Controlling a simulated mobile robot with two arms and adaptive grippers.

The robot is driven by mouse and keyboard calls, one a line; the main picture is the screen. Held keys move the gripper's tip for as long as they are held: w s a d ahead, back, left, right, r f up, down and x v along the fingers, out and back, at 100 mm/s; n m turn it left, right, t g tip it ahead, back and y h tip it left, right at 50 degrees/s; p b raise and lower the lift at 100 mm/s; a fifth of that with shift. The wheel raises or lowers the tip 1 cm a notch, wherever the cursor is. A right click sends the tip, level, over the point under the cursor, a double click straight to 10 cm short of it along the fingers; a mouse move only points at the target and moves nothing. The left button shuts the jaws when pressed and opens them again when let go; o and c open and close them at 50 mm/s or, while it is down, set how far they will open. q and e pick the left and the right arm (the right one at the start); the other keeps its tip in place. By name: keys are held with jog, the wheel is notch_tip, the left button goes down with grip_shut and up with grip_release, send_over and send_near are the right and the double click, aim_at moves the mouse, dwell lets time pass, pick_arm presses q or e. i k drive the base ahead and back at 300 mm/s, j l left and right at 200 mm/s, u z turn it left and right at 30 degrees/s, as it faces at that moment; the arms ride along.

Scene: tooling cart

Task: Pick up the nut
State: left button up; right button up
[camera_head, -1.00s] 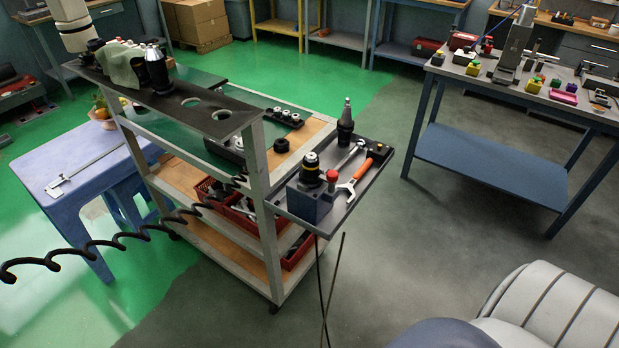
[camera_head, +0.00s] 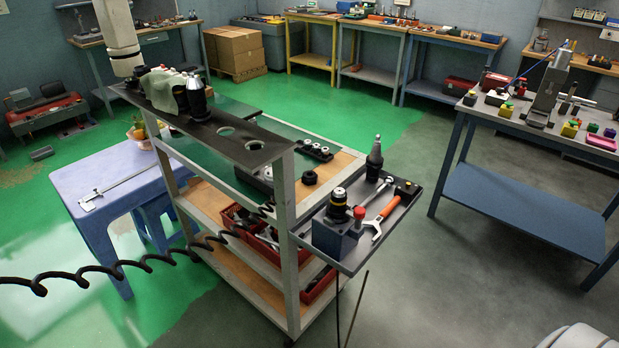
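A dark round piece (camera_head: 309,177), which looks like a black nut, lies on the wooden-topped level of the tooling cart (camera_head: 287,208). Several smaller ring-shaped pieces sit in a black holder (camera_head: 315,149) just behind it. I cannot tell for sure which piece is the nut. Neither of my grippers is in view.
A side tray (camera_head: 352,262) on the cart holds tool holders, a wrench (camera_head: 377,229) and an orange-handled hammer (camera_head: 389,206). A black coiled cable (camera_head: 130,264) hangs in front. A blue table (camera_head: 110,179) stands left, a blue workbench (camera_head: 520,206) right, with open floor between cart and workbench.

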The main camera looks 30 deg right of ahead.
aim_at(308, 178)
jog(key=i+l, duration=0.1)
jog(key=l, duration=0.5)
jog(key=i+l, duration=0.1)
jog(key=l, duration=0.5)
jog(key=i+l, duration=0.1)
jog(key=l, duration=0.5)
